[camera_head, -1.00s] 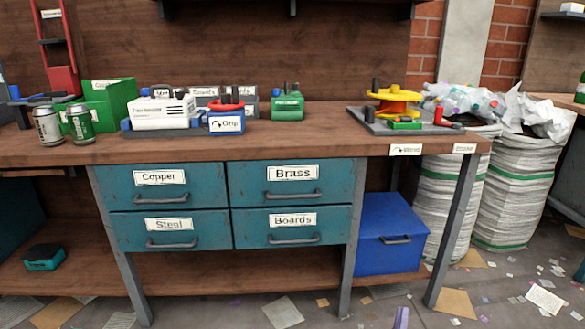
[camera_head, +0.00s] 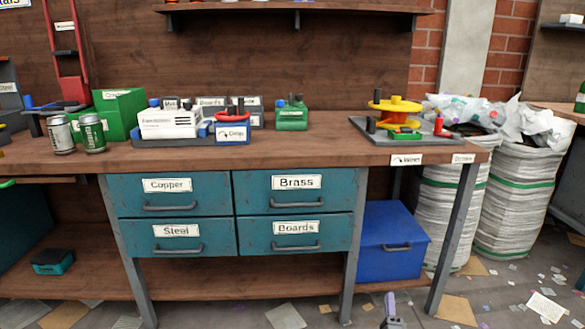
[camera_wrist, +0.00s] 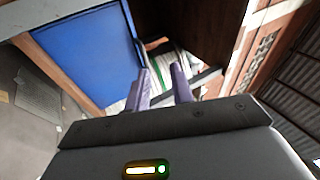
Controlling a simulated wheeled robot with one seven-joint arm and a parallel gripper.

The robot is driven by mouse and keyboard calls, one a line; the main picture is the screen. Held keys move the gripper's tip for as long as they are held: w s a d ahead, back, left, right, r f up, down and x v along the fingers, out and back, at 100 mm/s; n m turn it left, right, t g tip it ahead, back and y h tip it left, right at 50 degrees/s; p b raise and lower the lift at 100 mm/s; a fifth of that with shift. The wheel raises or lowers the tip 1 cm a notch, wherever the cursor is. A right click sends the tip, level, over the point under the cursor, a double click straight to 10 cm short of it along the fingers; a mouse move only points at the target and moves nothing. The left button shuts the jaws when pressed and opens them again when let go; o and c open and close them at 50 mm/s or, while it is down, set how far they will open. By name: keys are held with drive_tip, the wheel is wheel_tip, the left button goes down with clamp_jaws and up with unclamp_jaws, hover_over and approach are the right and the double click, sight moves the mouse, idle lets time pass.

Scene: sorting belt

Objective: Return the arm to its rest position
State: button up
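My gripper (camera_head: 390,303) shows at the bottom edge of the head view, low in front of the workbench, with a purple finger pointing up. In the wrist view my gripper (camera_wrist: 161,82) has its two purple fingers apart, with nothing held between them. The rest of my arm is out of the head view.
The workbench (camera_head: 300,152) carries cans, labelled boxes and a yellow spool (camera_head: 396,106). Below it are teal drawers (camera_head: 296,190) and a blue box (camera_head: 390,245). White sacks (camera_head: 515,195) stand at the right. Paper scraps litter the floor.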

drive_tip(key=a+r+n+g+y+p, duration=0.65)
drive_tip(key=a+r+n+g, duration=0.5)
drive_tip(key=r, duration=0.45)
drive_tip(key=s+a+r+n+g+h+p, duration=0.1)
drive_tip(key=s+r+n+g+p, duration=0.2)
drive_tip(key=s+r, duration=0.55)
drive_tip(key=s+a+r+n+g+h+p, duration=0.1)
drive_tip(key=s+a+r+n+g+p, duration=0.2)
drive_tip(key=s, duration=1.1)
drive_tip(key=s+r+n+g+h+p, duration=0.1)
drive_tip(key=s+r+n+g+p, duration=0.15)
drive_tip(key=s+r, duration=0.65)
drive_tip(key=w+r+p+v, duration=0.1)
drive_tip(key=w+p+v, duration=0.2)
drive_tip(key=p+v, duration=1.4)
drive_tip(key=w+a+r+p+v, duration=0.1)
drive_tip(key=w+p+v, duration=0.3)
drive_tip(key=p+v, duration=1.4)
drive_tip(key=p, duration=0.3)
drive_tip(key=shift+r+g, duration=0.25)
drive_tip(key=shift+g, duration=0.05)
drive_tip(key=shift+w, duration=0.1)
